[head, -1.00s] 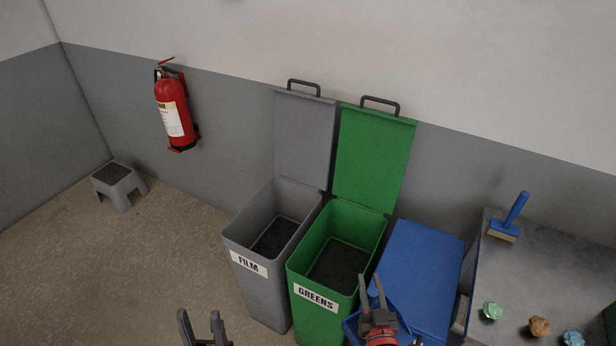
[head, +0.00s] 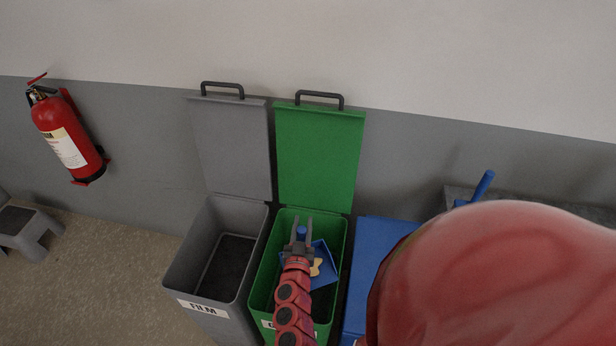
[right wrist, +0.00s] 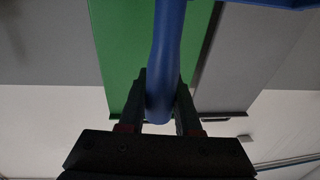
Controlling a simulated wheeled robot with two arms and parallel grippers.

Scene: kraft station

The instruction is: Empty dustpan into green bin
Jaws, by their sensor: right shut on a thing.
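The green bin (head: 256,290) stands open, its green lid (head: 320,155) upright against the wall. My right gripper (head: 300,230) is over the bin opening and shut on the handle of the blue dustpan (head: 326,255). A small yellowish piece (head: 317,267) shows at the pan, partly behind my arm. The pan lies over or inside the bin mouth; its exact height and tilt are hard to tell. In the right wrist view the blue handle (right wrist: 167,60) sits between the fingers (right wrist: 160,115). My left gripper is out of view.
An open grey bin (head: 185,270) labelled FILM stands directly left of the green one. A blue-topped bin (head: 375,250) adjoins it on the right. My own red arm covers much of the lower right. A blue brush handle (head: 483,185) shows behind it.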

